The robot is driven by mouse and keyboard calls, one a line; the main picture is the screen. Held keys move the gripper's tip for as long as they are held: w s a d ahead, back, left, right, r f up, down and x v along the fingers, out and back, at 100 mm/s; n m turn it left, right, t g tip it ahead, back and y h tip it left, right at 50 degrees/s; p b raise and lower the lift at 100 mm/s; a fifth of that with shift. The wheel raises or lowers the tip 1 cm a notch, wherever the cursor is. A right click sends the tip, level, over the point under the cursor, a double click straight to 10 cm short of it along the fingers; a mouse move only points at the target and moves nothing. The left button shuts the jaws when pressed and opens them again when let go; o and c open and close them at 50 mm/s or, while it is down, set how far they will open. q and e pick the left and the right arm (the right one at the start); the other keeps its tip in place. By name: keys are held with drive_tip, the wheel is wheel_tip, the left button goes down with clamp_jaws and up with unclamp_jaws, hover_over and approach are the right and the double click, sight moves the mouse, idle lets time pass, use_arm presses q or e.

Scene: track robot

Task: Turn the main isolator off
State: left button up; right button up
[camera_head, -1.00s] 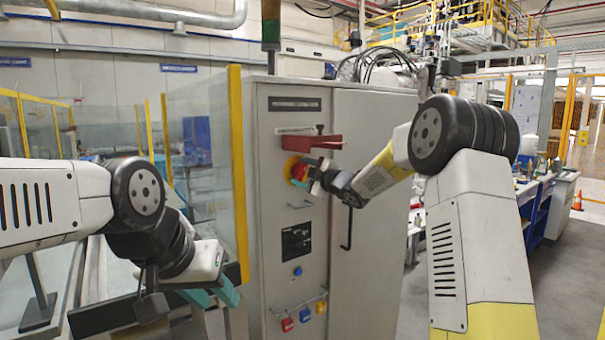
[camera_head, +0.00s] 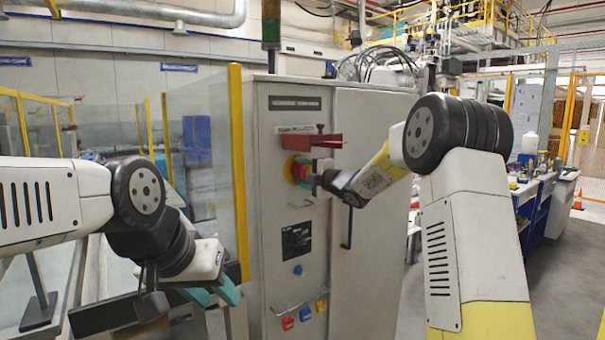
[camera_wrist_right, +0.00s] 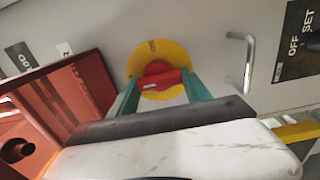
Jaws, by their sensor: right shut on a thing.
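The main isolator is a red handle (camera_wrist_right: 160,79) on a round yellow plate (camera_wrist_right: 157,57), fixed to the front of the grey cabinet (camera_head: 262,225). In the head view its yellow plate (camera_head: 290,170) shows just left of my right gripper. My right gripper (camera_wrist_right: 160,88) has its teal fingers on either side of the red handle and is shut on it. In the head view the right gripper (camera_head: 308,176) reaches the cabinet front, and its wrist hides part of the isolator. My left gripper (camera_head: 215,297) is low at the left, away from the cabinet; its teal fingers look apart with nothing between them.
A red bracket (camera_head: 318,141) juts from the cabinet above the isolator; it is close beside the gripper in the wrist view (camera_wrist_right: 55,105). A bent metal handle (camera_wrist_right: 246,62) is on the other side. A blue button (camera_head: 298,270) and hanging padlocks (camera_head: 305,314) are lower down.

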drive_tip(key=shift+f, duration=0.1)
drive_tip(key=o, duration=1)
drive_tip(key=shift+v, duration=3.95)
